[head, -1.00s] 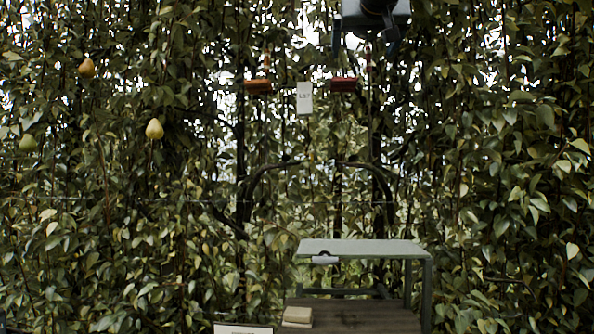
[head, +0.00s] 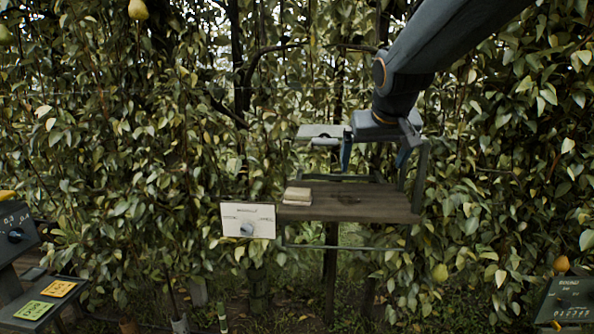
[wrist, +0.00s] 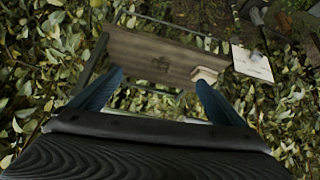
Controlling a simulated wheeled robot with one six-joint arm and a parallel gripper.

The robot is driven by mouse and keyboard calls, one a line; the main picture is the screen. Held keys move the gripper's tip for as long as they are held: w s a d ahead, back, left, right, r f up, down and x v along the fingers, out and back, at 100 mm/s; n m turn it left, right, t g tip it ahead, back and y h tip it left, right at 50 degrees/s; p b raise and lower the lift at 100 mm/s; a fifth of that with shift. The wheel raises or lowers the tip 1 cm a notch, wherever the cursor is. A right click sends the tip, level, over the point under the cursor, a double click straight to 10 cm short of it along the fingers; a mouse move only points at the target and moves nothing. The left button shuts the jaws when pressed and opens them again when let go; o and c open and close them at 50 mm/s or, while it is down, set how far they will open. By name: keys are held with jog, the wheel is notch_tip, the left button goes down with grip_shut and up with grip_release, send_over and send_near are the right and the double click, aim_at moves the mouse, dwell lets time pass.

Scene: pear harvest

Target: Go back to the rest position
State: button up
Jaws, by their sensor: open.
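My gripper (head: 376,158) points down in the head view, in front of the small stand's upper shelf (head: 315,131). Its two blue fingers are spread apart with nothing between them. In the wrist view the open fingers (wrist: 150,95) show with the stand's wooden lower board (wrist: 150,58) beyond them. No rest position is marked in the frames.
A pale block (head: 297,196) lies on the wooden board, with a white panel with a knob (head: 248,221) at its left. Dark consoles stand at the lower left (head: 40,290) and lower right (head: 566,302). Pears (head: 138,9) hang in the dense foliage.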

jog(key=s+d+f+g, duration=0.1)
jog(key=s+f+g, duration=0.5)
jog(key=s+f, duration=1.8)
notch_tip(320, 180, down, 2)
jog(key=shift+d+f+y+b, duration=0.2)
jog(key=shift+d+y+b, duration=0.1)
jog(key=shift+d, duration=0.05)
